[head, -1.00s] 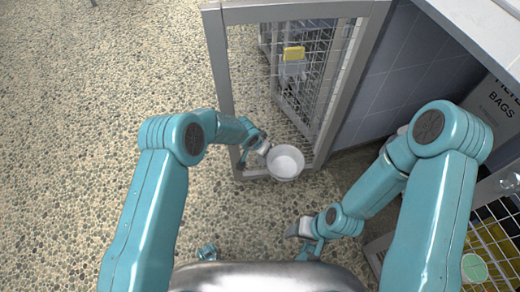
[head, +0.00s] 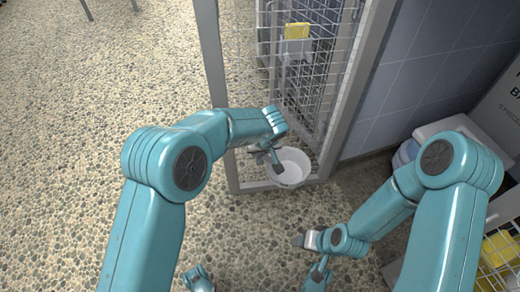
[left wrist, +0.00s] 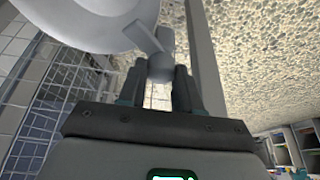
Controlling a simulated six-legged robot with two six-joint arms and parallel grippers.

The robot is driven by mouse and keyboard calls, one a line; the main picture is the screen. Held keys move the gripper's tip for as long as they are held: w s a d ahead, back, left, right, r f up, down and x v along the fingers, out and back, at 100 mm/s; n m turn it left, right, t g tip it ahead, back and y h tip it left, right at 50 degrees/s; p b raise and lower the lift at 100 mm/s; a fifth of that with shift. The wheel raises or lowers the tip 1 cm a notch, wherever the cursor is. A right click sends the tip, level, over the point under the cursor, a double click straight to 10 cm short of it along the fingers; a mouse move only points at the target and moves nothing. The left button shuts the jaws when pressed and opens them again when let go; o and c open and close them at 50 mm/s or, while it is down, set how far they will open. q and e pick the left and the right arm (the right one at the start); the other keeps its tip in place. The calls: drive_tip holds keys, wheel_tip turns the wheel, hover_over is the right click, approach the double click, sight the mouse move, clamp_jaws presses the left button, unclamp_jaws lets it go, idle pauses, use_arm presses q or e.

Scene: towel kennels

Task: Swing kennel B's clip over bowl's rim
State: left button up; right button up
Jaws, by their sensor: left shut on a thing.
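The white bowl (head: 293,168) sits at the foot of a grey-framed mesh kennel front (head: 347,85). My left gripper (head: 272,160) is at the bowl's left side. In the left wrist view, the left gripper (left wrist: 165,88) is shut on a small grey clip (left wrist: 160,64) with a paddle-like arm. The clip is close beside the bowl (left wrist: 88,22); I cannot tell whether it touches the rim. No letter shows on the kennel. My right gripper (head: 304,240) hangs low, away from the bowl, and its jaws are too small to read.
A yellow tag (head: 297,31) is on the mesh inside the kennel. A tiled wall (head: 425,75) stands to the right. A lidded bin and a mesh crate with yellow things (head: 500,250) are at the right.

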use_arm(q)
drive_tip(key=shift+f+n+y, duration=0.1)
drive_tip(key=shift+n+y, duration=0.2)
drive_tip(key=shift+n, duration=0.4)
drive_tip(key=o, duration=1)
drive_tip(key=shift+o, duration=0.2)
